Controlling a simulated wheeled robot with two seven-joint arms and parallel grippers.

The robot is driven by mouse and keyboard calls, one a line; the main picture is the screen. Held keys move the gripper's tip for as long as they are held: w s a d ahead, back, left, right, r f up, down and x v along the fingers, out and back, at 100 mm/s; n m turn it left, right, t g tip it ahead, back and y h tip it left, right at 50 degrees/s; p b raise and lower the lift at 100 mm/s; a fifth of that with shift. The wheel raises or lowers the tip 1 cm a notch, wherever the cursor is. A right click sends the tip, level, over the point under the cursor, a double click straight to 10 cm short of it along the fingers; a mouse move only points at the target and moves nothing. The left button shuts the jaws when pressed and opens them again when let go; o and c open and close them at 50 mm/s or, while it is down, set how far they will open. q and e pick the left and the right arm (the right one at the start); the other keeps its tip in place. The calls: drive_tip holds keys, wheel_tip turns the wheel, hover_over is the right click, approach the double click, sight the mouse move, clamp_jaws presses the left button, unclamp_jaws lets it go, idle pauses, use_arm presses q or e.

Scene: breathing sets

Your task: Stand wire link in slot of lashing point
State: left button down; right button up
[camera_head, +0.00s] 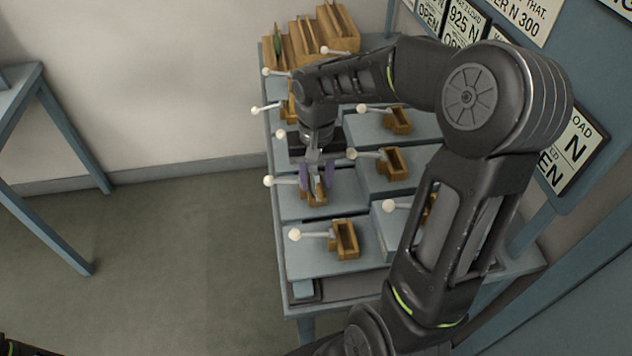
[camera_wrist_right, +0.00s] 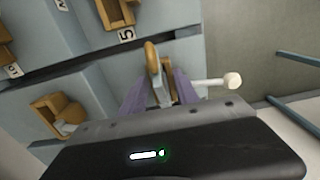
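My right gripper (camera_head: 316,176) points down over a wooden lashing point (camera_head: 318,196) on the stepped stand. Its two purple fingers stand apart, one on either side of the lashing point. In the right wrist view the purple fingers (camera_wrist_right: 162,90) flank a curved tan piece (camera_wrist_right: 151,58) and a pale grey part. I cannot make out a separate wire link there. A white-knobbed pin (camera_wrist_right: 222,81) sticks out beside the right-hand finger; its knob also shows in the head view (camera_head: 268,181). My left gripper is out of view.
More slotted wooden lashing points with white-knobbed pins stand on grey steps, such as one in front (camera_head: 345,240) and one to the right (camera_head: 392,163). A wooden rack (camera_head: 325,36) is at the back. A sign board (camera_head: 570,150) rises at right, close to my arm.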

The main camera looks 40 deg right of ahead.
drive_tip(key=shift+c, duration=0.6)
clamp_jaws()
idle(0.7)
